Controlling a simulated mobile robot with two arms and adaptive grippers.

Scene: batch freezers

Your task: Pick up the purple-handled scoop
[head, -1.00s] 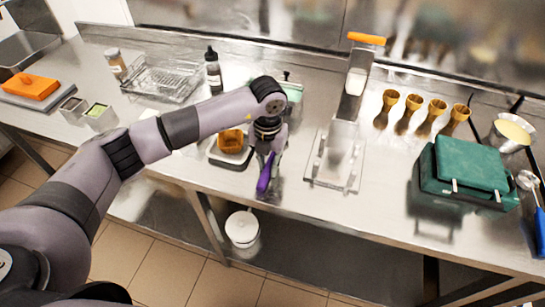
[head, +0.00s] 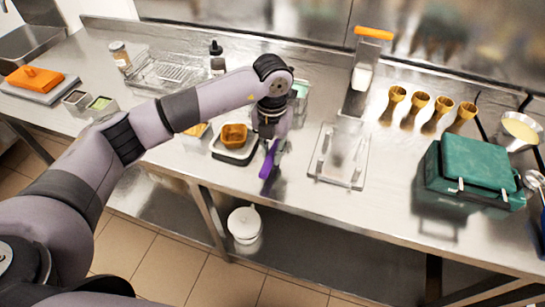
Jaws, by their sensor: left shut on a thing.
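The purple-handled scoop (head: 269,160) is near the front edge of the steel counter, left of the clear plate with the upright stand. My left gripper (head: 270,143) points down over it and is shut on its purple handle. The scoop's head is hidden or too small to make out. I cannot tell whether the scoop touches the counter. My right gripper is not in view.
A small scale (head: 235,152) with an amber container stands just left of the gripper. The clear plate (head: 340,155) is close on the right. Several cones (head: 419,110) and a green case (head: 470,172) are farther right. A white tub (head: 244,224) sits below the counter.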

